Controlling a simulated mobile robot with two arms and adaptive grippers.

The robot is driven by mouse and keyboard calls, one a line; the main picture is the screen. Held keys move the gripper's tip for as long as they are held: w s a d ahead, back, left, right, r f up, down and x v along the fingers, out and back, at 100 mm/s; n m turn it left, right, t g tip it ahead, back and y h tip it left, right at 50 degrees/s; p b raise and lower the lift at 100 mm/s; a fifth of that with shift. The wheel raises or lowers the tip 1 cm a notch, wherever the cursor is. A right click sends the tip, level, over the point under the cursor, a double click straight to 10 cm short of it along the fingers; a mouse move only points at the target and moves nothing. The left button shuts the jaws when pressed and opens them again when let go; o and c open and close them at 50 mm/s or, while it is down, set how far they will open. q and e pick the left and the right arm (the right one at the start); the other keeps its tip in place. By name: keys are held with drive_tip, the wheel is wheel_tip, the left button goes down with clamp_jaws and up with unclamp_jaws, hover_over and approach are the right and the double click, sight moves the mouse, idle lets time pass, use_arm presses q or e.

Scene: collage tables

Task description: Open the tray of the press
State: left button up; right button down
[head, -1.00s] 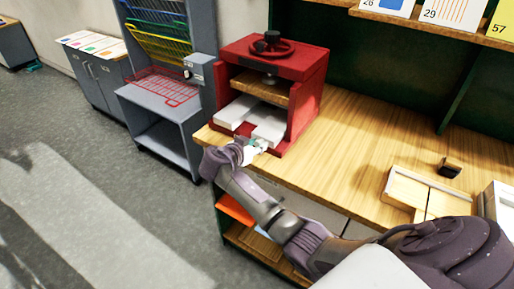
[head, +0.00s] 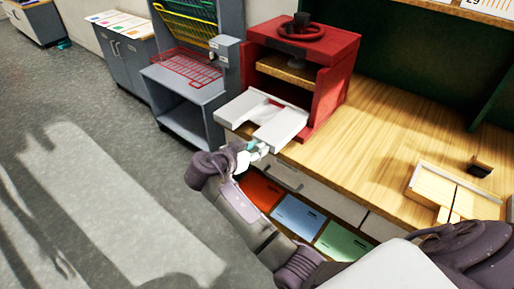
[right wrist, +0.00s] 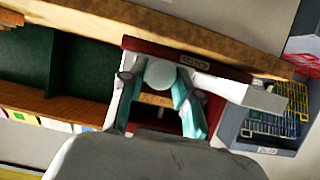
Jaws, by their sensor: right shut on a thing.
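My right gripper (head: 256,149) is at the tray's front edge and shut on the tray. In the right wrist view, a pale rounded part shows between the teal fingertips of this gripper (right wrist: 160,88), and the red press (right wrist: 150,44) is behind it. The back of the tray is hidden inside the press. My left gripper is not in view.
A grey rack (head: 190,95) with coloured wire shelves stands left of the press. Below the bench top are a drawer (head: 290,178) and orange, blue and green panels. A wooden tray (head: 440,190) lies on the right of the bench (head: 375,130). The floor at left is clear.

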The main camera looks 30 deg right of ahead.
drive_tip(key=c, duration=0.9)
unclamp_jaws()
drive_tip(key=shift+o, duration=0.4)
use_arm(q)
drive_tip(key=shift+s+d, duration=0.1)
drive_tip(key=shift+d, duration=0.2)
use_arm(e)
wheel_tip(320, 180, up, 10)
